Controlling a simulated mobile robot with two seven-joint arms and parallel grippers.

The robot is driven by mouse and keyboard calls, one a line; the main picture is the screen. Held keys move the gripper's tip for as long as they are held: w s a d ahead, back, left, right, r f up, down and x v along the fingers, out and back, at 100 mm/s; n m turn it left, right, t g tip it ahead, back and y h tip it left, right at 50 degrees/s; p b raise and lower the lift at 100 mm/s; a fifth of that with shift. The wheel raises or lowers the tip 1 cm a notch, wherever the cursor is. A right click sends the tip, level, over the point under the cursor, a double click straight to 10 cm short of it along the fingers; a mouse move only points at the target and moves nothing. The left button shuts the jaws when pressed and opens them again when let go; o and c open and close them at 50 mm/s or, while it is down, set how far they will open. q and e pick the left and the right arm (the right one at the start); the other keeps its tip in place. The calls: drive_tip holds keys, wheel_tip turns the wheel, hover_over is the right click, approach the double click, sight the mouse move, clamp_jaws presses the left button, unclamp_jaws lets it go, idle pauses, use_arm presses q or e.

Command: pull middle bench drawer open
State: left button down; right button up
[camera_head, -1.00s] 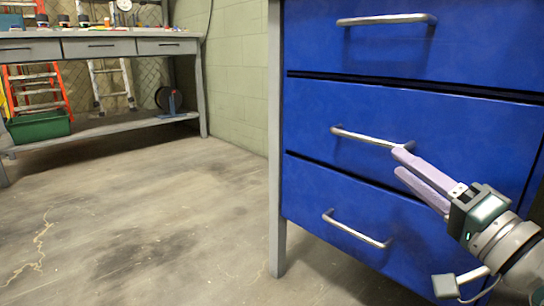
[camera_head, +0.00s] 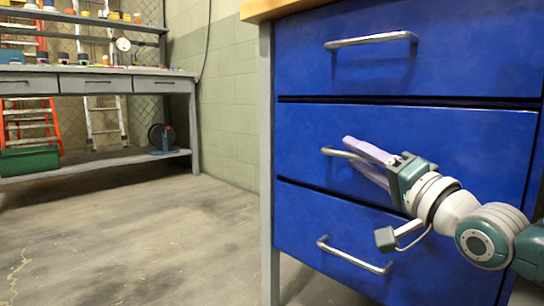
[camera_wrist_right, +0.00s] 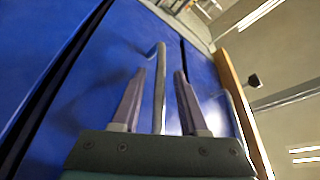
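A blue cabinet with three stacked drawers fills the right of the head view. Its middle drawer (camera_head: 470,150) sits flush with the front and looks shut. Its metal bar handle (camera_head: 329,151) is partly hidden behind my right gripper (camera_head: 352,146). In the right wrist view, the handle (camera_wrist_right: 160,85) runs between the two pale purple fingers of my right gripper (camera_wrist_right: 160,95). A gap shows on each side of the bar, so the gripper is open around it. My left gripper is in neither view.
The top drawer handle (camera_head: 370,40) is above and the bottom drawer handle (camera_head: 352,257) is below my right arm. A grey cabinet leg (camera_head: 267,200) stands left of the drawers. Bare floor (camera_head: 130,230) is free to the left. A grey workbench (camera_head: 125,72) stands behind.

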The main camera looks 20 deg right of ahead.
clamp_jaws()
idle(1.2)
